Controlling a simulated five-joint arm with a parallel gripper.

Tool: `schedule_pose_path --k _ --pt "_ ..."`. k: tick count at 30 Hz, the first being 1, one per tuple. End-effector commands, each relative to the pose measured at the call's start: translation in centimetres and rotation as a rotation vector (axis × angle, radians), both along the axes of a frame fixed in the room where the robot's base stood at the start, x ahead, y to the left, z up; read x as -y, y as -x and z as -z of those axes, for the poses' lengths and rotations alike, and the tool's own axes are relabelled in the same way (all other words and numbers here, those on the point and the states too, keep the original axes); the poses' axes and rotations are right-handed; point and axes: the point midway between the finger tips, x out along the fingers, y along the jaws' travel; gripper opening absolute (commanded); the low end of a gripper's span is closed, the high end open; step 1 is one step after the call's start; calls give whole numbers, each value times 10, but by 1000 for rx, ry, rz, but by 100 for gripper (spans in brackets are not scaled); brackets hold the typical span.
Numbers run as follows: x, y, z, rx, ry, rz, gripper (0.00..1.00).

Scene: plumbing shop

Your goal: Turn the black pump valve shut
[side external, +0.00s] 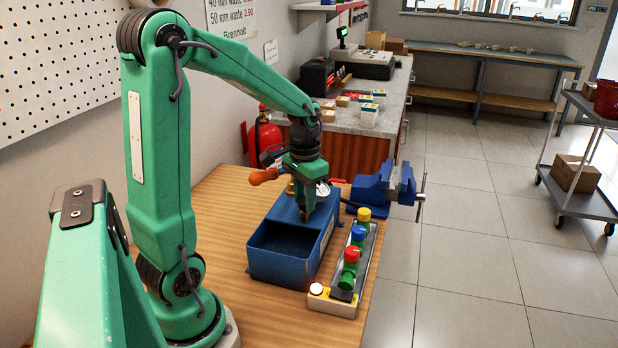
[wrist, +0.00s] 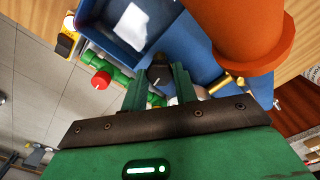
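The blue pump (side external: 290,247) stands on the wooden bench, with an open tank at its near end. Its black valve knob (wrist: 158,72) shows in the wrist view with a small pale mark; I cannot make it out in the side view. My gripper (side external: 304,213) points down over the pump's far part. In the wrist view its two fingers (wrist: 160,86) are spread, one on each side of the black knob. Small gaps seem to show between fingers and knob, so contact is not clear. The pump's orange handle (side external: 264,176) sticks out beside my gripper, and fills the wrist view's upper right.
A manifold (side external: 338,300) with red (side external: 352,254), blue (side external: 358,233) and yellow (side external: 364,214) knobs stands close right of the pump. A blue vice (side external: 372,188) is behind it. A lit button (side external: 316,289) sits at the manifold's near end. The bench front (side external: 285,325) is clear.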

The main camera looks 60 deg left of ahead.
Motion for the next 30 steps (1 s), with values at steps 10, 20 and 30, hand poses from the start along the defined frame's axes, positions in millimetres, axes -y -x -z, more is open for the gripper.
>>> schedule_pose_path --k 10,20,30 --pt "0 0 0 0 0 112 6" --pt "0 0 -1 0 0 202 6" --pt "0 0 -1 1 0 200 51"
